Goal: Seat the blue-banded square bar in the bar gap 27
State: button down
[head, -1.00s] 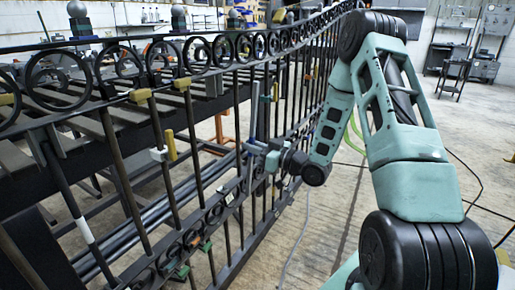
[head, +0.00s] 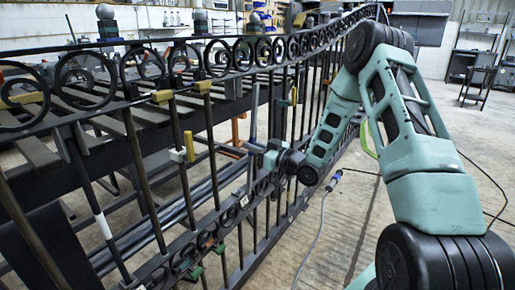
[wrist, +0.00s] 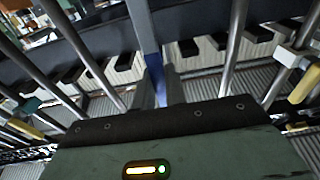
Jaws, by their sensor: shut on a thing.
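My gripper (wrist: 159,88) is shut on the blue-banded square bar (wrist: 143,25), whose blue part shows between the fingers in the wrist view. In the head view my gripper (head: 260,150) is at the gate, and the held bar (head: 254,112) stands roughly upright among the gate's bars. In the wrist view it is between a grey bar on the left (wrist: 95,70) and one on the right (wrist: 234,45), apart from both. The gate (head: 120,102) has scrolls along its top and lower rails. I cannot read a number for gap 27, nor tell whether the bar's ends touch the rails.
Yellow clips (head: 162,96) and a yellow-and-white clamp (head: 186,150) sit on the gate's nearer bars. A dark slatted bench (head: 75,150) stands behind the gate. A blue-ended cable (head: 334,180) lies right of the gate, where the floor is mostly open.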

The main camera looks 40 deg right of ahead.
jog(key=shift+f+b+x, duration=0.15)
jog(key=shift+b+x, duration=0.05)
jog(key=shift+x, duration=1.1)
jog(key=shift+f+b+x, duration=0.15)
jog(key=shift+b+x, duration=0.05)
jog(key=shift+x, duration=1.15)
jog(key=shift+s, duration=0.2)
jog(key=shift+f+b, duration=0.8)
jog(key=shift+f, duration=0.2)
jog(key=shift+w+a+g+p, duration=0.2)
jog(key=shift+w+p, duration=0.15)
jog(key=shift+w, duration=0.15)
jog(key=shift+w+a+g+p, duration=0.15)
jog(key=shift+w+p, duration=0.15)
jog(key=shift+w, duration=0.2)
dwell(0.7)
jog(key=c, duration=1.4)
grip_release()
jog(key=shift+o, duration=0.2)
jog(key=shift+f, duration=0.1)
